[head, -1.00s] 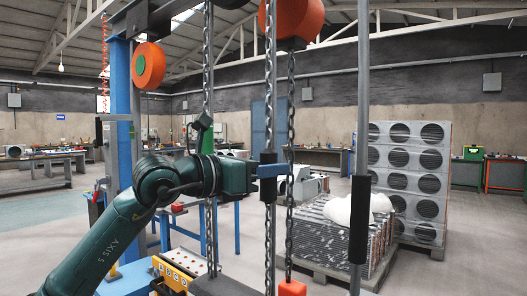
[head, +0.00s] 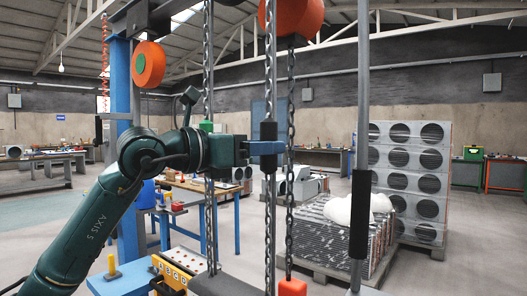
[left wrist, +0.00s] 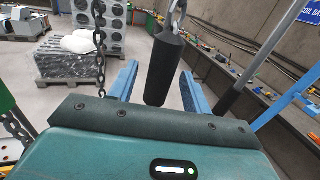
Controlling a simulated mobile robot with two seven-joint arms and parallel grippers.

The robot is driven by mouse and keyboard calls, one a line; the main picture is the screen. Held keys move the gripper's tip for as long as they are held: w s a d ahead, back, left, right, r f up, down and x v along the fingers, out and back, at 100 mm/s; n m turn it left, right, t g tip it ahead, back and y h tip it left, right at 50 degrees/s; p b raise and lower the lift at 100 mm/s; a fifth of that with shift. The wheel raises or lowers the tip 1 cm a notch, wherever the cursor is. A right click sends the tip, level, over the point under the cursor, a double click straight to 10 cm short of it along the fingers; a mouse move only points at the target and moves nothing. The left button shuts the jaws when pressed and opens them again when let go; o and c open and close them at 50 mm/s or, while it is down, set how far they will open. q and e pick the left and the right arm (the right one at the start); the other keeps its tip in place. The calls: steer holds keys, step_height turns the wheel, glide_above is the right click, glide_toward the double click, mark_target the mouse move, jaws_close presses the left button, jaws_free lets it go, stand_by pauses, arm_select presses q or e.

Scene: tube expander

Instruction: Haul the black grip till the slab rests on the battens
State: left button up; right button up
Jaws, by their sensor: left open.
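The black grip (head: 268,131) is a dark sleeve on the hanging chain in the middle of the head view. In the left wrist view the grip (left wrist: 165,66) hangs between two blue fingers, with a gap visible on the left finger's side. My left gripper (head: 268,148) is at the grip's height, open around it; contact cannot be told. A dark grey slab (head: 222,285) shows at the bottom edge of the head view, cut off by the frame. I cannot make out battens under it. My right gripper is not in view.
An orange hoist body (head: 290,18) hangs above, with other chains close to my left gripper. A red-orange block (head: 292,287) hangs on a chain. A grey post with a black sleeve (head: 360,215) stands right. A pallet of finned units (head: 335,238) is behind.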

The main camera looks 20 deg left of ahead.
arm_select(q)
steer(key=b+v, duration=0.2)
steer(key=v, duration=0.3)
stand_by(0.3)
stand_by(0.4)
